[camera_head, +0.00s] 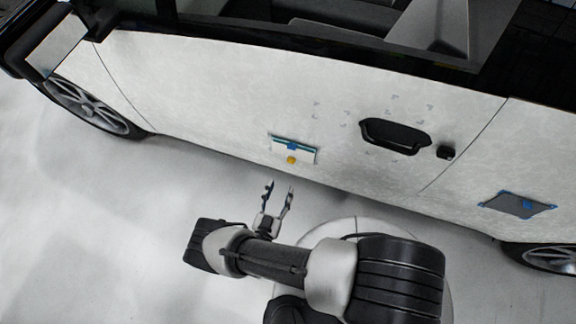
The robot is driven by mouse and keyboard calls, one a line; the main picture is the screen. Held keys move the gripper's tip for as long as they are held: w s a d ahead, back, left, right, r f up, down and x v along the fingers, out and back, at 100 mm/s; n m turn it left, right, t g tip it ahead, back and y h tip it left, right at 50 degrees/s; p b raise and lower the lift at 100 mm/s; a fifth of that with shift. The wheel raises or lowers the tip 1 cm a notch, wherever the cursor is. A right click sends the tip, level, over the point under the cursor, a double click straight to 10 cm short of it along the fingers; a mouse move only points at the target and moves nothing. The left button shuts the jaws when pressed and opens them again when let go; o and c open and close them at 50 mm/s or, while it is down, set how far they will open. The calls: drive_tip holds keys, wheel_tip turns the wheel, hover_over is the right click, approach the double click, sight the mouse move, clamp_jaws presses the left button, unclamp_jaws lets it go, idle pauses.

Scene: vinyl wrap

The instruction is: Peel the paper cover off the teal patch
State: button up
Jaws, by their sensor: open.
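The teal patch (303,144) is on the white car door, low and left of the door handle. It shows as a narrow teal strip along the top. A pale paper cover (304,157) lies over the area below the strip. A blue tab (292,146) and a yellow-orange tab (291,160) sit on it, left of its middle. My gripper (279,187) is open and empty, with its two fingers pointing up toward the door. It is below the patch in the picture and apart from it.
A black door handle (394,137) and a small black knob (445,153) are right of the patch. A grey patch with blue corners (517,205) is on the panel at right. Faint corner marks surround the handle. The pale floor (110,220) at left is clear.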

sight(292, 155)
drive_tip(key=b+x, duration=0.1)
drive_tip(key=x, duration=1)
drive_tip(key=shift+b, duration=0.3)
drive_tip(key=shift+c, duration=0.4)
drive_tip(key=shift+f, duration=0.1)
clamp_jaws()
drive_tip(key=c, duration=1)
unclamp_jaws()
drive_tip(key=shift+c, duration=0.2)
drive_tip(key=o, duration=1.1)
